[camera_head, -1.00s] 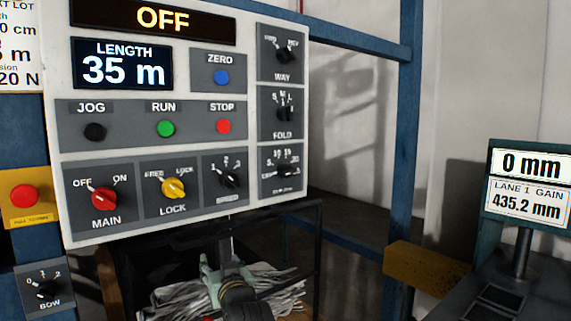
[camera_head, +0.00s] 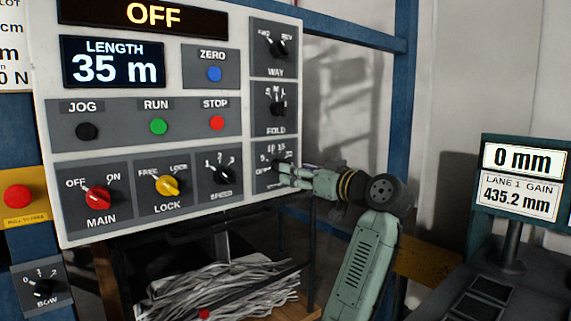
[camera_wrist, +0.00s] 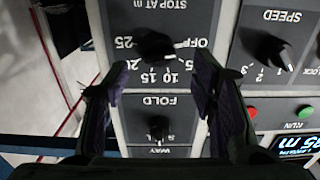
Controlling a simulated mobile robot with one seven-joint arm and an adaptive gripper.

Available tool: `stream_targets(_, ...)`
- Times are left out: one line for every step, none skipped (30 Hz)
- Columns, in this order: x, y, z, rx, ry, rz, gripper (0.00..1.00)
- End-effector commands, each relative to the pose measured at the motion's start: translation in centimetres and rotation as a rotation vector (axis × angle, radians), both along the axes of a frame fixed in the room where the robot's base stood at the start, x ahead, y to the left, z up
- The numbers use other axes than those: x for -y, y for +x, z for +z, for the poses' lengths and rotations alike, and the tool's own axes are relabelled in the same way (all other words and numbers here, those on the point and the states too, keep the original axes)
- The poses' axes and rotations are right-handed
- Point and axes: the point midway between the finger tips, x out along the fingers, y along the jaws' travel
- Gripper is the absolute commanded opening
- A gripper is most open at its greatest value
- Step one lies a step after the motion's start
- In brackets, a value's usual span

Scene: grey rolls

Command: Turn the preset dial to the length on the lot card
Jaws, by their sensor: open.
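The preset dial, marked STOP AT m, is a black knob on the panel's lower right. In the wrist view the dial (camera_wrist: 153,45) appears upside down, with OFF, 10, 15 and 25 readable around it. Contact cannot be told. The lot card (camera_head: 14,45) is cut off at the left edge; its length is unreadable.
The FOLD knob (camera_head: 278,108) sits just above the dial and the SPEED knob (camera_head: 223,173) to its left. The display (camera_head: 113,62) reads LENGTH 35 m. A blue post (camera_head: 402,90) stands right of the panel. A bin of grey strips (camera_head: 215,290) is below.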

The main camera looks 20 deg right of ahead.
Motion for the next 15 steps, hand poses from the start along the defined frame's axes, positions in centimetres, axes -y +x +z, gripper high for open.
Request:
stream_targets(-0.4, 1.0, 0.3, -0.004, 0.001, 0.002, 0.52)
stream_targets(-0.6, 1.5, 0.3, -0.003, 0.002, 0.002, 0.52)
stream_targets(-0.9, 2.2, 0.3, -0.003, 0.002, 0.003, 0.52)
stream_targets(-1.1, 2.6, 0.2, -0.003, 0.001, 0.002, 0.52)
stream_targets(-1.2, 3.1, 0.2, -0.002, 0.0, 0.002, 0.52)
stream_targets(-1.3, 3.6, 0.2, -0.002, 0.0, 0.001, 0.52)
stream_targets(-1.5, 3.9, 0.2, -0.003, 0.001, 0.001, 0.52)
stream_targets(-1.6, 4.2, 0.2, -0.003, 0.001, 0.0, 0.52)
stream_targets(-1.7, 4.6, 0.1, -0.003, 0.001, 0.0, 0.52)
stream_targets(-1.8, 4.8, 0.1, -0.002, 0.0, 0.0, 0.52)
stream_targets(-1.8, 4.9, 0.1, -0.001, 0.001, 0.0, 0.52)
stream_targets(-1.9, 5.1, 0.0, -0.001, 0.0, -0.001, 0.52)
stream_targets(-1.9, 5.2, 0.0, -0.001, 0.0, -0.001, 0.52)
stream_targets(-1.9, 5.2, 0.0, -0.001, 0.0, -0.001, 0.52)
stream_targets(-1.9, 5.3, 0.0, 0.0, 0.0, -0.002, 0.52)
